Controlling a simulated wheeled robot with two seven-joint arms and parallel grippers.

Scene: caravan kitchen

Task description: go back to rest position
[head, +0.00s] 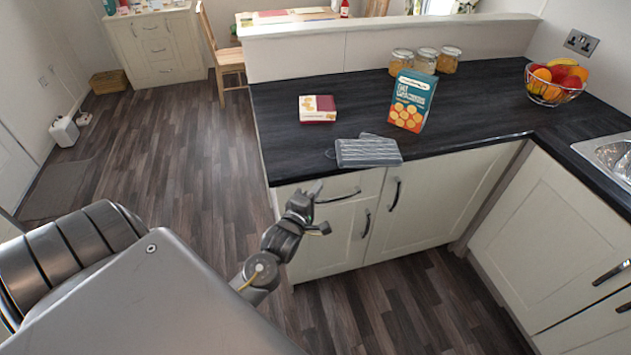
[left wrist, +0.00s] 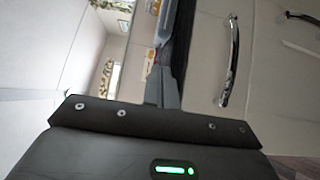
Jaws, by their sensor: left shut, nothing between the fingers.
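My left gripper (head: 317,188) is in front of the cabinet drawer, just below the front edge of the dark worktop (head: 280,140). Its fingers are shut with nothing between them. The fingers also show in the left wrist view (left wrist: 165,85), with a cabinet front and a curved metal handle (left wrist: 230,62) to their right. In the head view the drawer handle (head: 340,196) is close to the right of the fingertips; I cannot tell whether they touch. My right gripper is not in view.
On the worktop are a grey ridged item (head: 368,152), a small red and white box (head: 317,108), a teal cracker box (head: 411,100), several jars (head: 425,60) and a wire fruit bowl (head: 552,85). A chair (head: 226,62) stands behind.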

